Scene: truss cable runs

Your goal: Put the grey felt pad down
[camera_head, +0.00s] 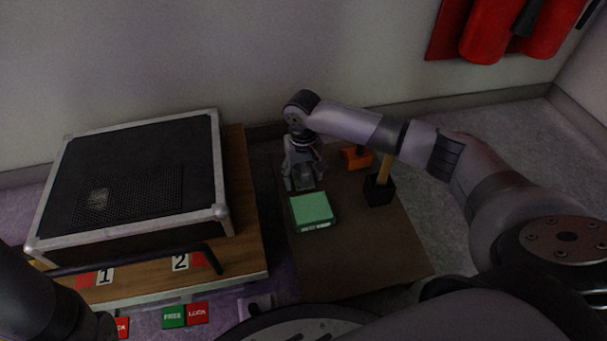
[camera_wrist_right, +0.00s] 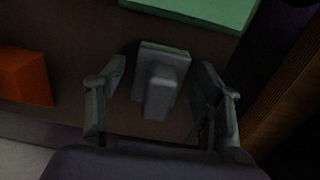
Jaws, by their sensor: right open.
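The grey felt pad (camera_wrist_right: 160,87), a small grey block with a raised grip, rests on the brown table (camera_head: 360,250). In the wrist view it sits between the two fingers of my right gripper (camera_wrist_right: 160,108), with a gap on each side. My right gripper (camera_head: 304,184) is open and points down at the table's back left part. In the head view the pad (camera_head: 305,182) shows only partly between the fingers. My left gripper is not in view; only part of that arm shows at the lower left.
A green-topped block (camera_head: 312,208) lies just in front of the right gripper. An orange object (camera_head: 356,160) and a black holder (camera_head: 379,190) with a wooden handle stand to the right. A black case (camera_head: 140,180) on a wooden board is to the left. The table's front is clear.

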